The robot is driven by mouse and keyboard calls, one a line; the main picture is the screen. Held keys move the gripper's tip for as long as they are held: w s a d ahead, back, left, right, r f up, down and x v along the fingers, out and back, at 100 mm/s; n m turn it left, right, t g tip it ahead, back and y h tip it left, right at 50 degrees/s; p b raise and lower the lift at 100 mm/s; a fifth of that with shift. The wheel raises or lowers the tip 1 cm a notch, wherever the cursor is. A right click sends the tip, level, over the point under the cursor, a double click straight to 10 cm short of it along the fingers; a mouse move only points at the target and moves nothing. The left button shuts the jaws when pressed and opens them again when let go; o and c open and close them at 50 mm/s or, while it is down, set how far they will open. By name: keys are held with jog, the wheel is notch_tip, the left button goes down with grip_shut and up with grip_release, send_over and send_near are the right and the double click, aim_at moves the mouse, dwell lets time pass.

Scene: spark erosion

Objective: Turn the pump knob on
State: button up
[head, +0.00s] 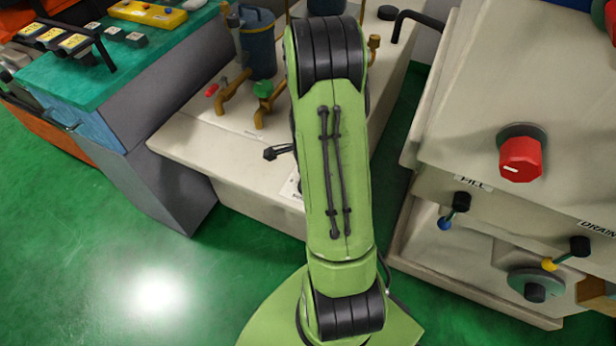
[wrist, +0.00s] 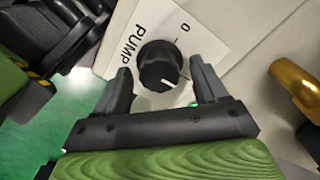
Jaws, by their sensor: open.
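The pump knob (wrist: 160,68) is a black round dial with a white pointer line, on a white label reading "PUMP" with a "0" mark. It shows in the wrist view; in the head view my arm hides it. My gripper (wrist: 160,82) is open, with one finger on each side of the knob. I cannot tell whether either finger touches it. The pointer line points toward the lower right of the knob, away from the "0".
A red knob (head: 520,158) and the blue FILL lever (head: 453,211) and yellow DRAIN lever (head: 566,254) are on the cabinet at right. Brass taps with a red handle (head: 212,90) and a green handle (head: 263,89) stand on the light bench. Green floor is clear at lower left.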

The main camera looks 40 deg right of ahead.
notch_tip(320, 180, up, 16)
jog(key=p, duration=0.5)
jog(key=shift+p, duration=0.3)
jog(key=shift+f, duration=0.1)
